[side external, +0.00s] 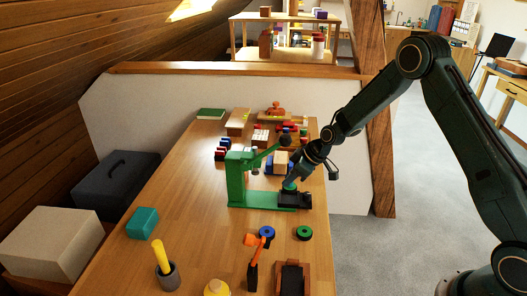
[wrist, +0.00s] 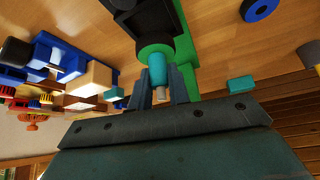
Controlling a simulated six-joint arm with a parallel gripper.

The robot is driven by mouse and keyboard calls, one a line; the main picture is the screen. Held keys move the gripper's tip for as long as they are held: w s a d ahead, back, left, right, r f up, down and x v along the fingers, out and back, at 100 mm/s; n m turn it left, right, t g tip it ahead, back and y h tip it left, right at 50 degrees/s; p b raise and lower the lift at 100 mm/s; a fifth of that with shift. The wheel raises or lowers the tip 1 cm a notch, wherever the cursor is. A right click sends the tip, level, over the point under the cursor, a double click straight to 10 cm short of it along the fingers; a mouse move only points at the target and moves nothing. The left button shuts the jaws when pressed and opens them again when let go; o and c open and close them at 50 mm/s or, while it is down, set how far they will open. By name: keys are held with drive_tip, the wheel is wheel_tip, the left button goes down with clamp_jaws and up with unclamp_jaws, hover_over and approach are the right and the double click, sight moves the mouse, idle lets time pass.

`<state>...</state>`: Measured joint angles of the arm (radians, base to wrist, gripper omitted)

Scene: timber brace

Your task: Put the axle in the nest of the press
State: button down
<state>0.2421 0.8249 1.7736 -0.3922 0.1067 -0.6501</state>
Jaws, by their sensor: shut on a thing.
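The green press (side external: 240,182) stands on the bench, with a dark block (side external: 294,200) at the right end of its base. My gripper (side external: 291,183) is low over that block. In the wrist view my gripper (wrist: 159,76) is shut on a teal cylinder with a pale end, which looks like the axle (wrist: 158,68). The axle's far end meets a dark green round part (wrist: 155,48) against the dark block (wrist: 150,18). I cannot tell whether this round part belongs to the axle or the nest, or how deep the axle sits.
A blue wheel (side external: 266,232) and a green wheel (side external: 304,233) lie in front of the press. A hammer (side external: 256,262), a yellow-handled tool in a grey cup (side external: 168,276) and a teal box (side external: 143,223) are nearer. Several blocks crowd behind. The bench left of the press is clear.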

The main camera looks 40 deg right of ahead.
sight(290, 186)
drive_tip(key=shift+f, duration=1.65)
drive_tip(key=shift+f, duration=0.15)
drive_tip(key=c, duration=1.3)
unclamp_jaws()
drive_tip(key=shift+r, duration=0.2)
drive_tip(key=v, duration=1.2)
